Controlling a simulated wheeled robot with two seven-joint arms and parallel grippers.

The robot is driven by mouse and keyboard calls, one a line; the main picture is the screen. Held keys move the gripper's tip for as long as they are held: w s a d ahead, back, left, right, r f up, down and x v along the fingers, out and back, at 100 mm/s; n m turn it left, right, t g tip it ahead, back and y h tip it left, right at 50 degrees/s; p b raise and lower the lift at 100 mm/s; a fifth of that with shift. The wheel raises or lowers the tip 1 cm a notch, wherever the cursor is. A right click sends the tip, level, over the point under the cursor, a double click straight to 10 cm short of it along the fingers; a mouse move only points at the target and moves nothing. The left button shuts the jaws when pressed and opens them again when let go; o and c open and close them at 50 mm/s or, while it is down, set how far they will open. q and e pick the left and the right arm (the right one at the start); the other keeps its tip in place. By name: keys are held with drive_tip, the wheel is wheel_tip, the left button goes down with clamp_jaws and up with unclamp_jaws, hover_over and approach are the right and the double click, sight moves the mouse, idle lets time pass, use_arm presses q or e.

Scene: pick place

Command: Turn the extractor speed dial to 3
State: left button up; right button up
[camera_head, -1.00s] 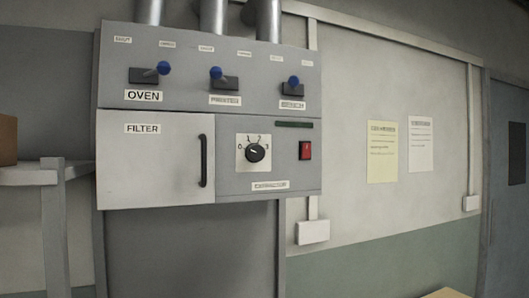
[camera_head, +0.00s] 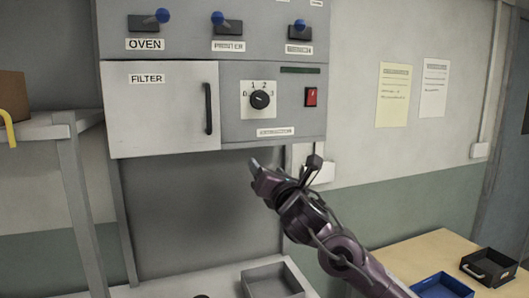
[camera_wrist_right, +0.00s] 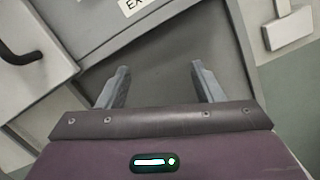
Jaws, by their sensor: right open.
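The extractor speed dial (camera_head: 260,99) is a round black knob on a white plate marked 0 to 3, on the lower right of the grey wall panel. Its pointer is too small to read surely. My right gripper (camera_head: 286,164) is below the panel's lower edge, apart from the dial and below it, slightly to the right. In the right wrist view my gripper (camera_wrist_right: 158,80) has its two fingers spread with nothing between them. The dial is outside that view; only part of the extractor label (camera_wrist_right: 136,5) shows at the top. My left gripper is not in view.
Left of the dial is the filter door (camera_head: 160,105) with a black handle (camera_head: 208,108). A red switch (camera_head: 311,96) sits to its right. Blue-knobbed levers (camera_head: 218,19) are above. Trays (camera_head: 272,279) stand on surfaces below. The space before the dial is clear.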

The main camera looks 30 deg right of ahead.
sight(262, 102)
drive_tip(key=s+a+r+n+t, duration=0.1)
drive_tip(key=s+r+n, duration=0.2)
drive_tip(key=r, duration=0.3)
drive_tip(key=s+a+r+n+t, duration=0.1)
drive_tip(key=s+r+n+t, duration=0.1)
drive_tip(key=r, duration=0.4)
drive_tip(key=p+x, duration=0.2)
drive_tip(key=x, duration=0.1)
drive_tip(key=p+x, duration=0.3)
drive_tip(key=x, duration=0.1)
drive_tip(key=shift+s+d+r, duration=0.1)
drive_tip(key=shift+d+r, duration=0.1)
drive_tip(key=shift+d, duration=0.05)
drive_tip(key=shift+w+d+p, duration=0.1)
drive_tip(key=shift+w+p, duration=0.2)
drive_tip(key=shift+w, duration=0.2)
drive_tip(key=c, duration=1)
